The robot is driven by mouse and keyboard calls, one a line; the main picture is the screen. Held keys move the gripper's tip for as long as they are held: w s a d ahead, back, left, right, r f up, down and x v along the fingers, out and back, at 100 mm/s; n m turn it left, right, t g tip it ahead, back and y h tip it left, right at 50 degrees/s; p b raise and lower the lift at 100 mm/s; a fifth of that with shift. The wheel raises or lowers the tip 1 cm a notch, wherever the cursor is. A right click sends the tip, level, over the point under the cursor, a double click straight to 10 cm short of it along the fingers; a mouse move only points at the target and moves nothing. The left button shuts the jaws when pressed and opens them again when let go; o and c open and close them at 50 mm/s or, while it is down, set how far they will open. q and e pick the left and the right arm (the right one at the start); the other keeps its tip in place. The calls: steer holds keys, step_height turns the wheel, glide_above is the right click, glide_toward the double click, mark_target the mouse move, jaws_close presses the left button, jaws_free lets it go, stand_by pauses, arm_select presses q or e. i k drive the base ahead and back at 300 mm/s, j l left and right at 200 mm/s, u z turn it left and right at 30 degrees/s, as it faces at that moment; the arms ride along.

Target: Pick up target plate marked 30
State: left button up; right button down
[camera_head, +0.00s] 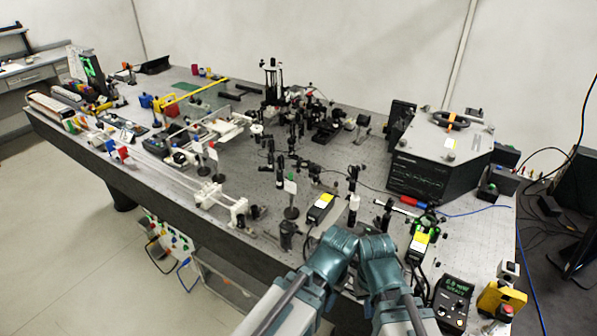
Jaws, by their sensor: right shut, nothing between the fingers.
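I cannot read a 30 on anything, so I cannot tell which piece is the target plate. A small pale plate (290,187) stands upright on a dark post near the middle of the bench. Another pale plate (213,153) stands on a post further left, by the rail. My right gripper (377,243) is at the front centre, shut and empty, apart from both plates. My left arm's teal end (335,248) is beside it; I cannot make out its fingers.
The grey bench (262,212) is crowded with dark optical mounts. A large black and grey instrument (432,158) stands at the right. A yellow-labelled box (321,208) is just beyond my arms. A meter (453,302) and a yellow box (501,298) stand at the front right.

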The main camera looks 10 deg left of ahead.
mark_target(219, 178)
steer(key=i+j, duration=0.1)
steer(key=j, duration=0.45)
steer(key=i+j+z, duration=0.1)
steer(key=j, duration=0.45)
steer(key=i+j, duration=0.15)
steer(key=j, duration=0.9)
steer(key=i+j+z, duration=0.1)
steer(key=j, duration=0.5)
steer(key=i+l, duration=0.05)
